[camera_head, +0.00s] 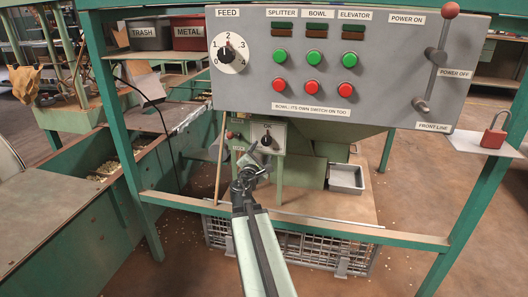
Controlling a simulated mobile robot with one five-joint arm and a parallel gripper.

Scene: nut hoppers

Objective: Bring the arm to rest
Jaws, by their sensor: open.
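My gripper (255,158) is at the end of my arm, which reaches up from the bottom edge of the head view. Its jaws are open and small in this view. It is just below a small switch box (265,136) under the grey control panel (348,106); I cannot tell whether it touches the box. I see nothing held in it.
A green frame rail (330,232) crosses in front, with a wire crate (340,258) below it. A metal tray (346,178) sits at the right of the bench. A red padlock (494,135) stands on a side shelf. A wooden stick (220,165) leans left of my gripper.

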